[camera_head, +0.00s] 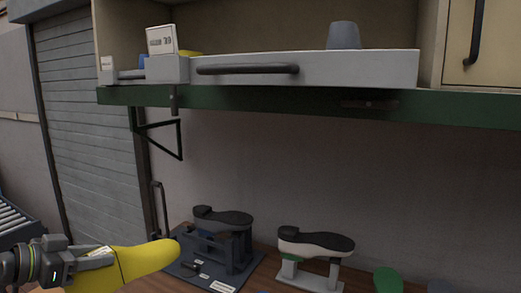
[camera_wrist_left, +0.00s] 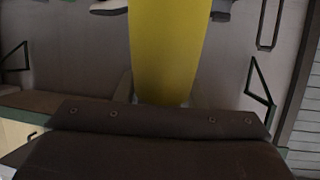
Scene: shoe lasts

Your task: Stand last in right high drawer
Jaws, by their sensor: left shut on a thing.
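My left gripper (camera_head: 97,259) is shut on a yellow last (camera_head: 138,262) at the lower left of the head view. The last lies roughly level, its rounded end pointing right, below the shelf. In the left wrist view the yellow last (camera_wrist_left: 165,50) runs up the middle. A wide pale grey drawer (camera_head: 350,67) with a dark bar handle (camera_head: 248,69) sits on the green-edged shelf, high above the gripper. A blue-grey block (camera_head: 343,36) shows above its front; the drawer's inside is hidden. My right gripper is out of view.
A white label card (camera_head: 161,40) stands at the drawer's left, with a yellow thing (camera_head: 190,53) partly behind it. The green shelf edge (camera_head: 300,101) and a black bracket (camera_head: 162,138) overhang the bench. Dark-soled shoe forms on stands (camera_head: 315,243) and a dark fixture (camera_head: 215,248) occupy the bench.

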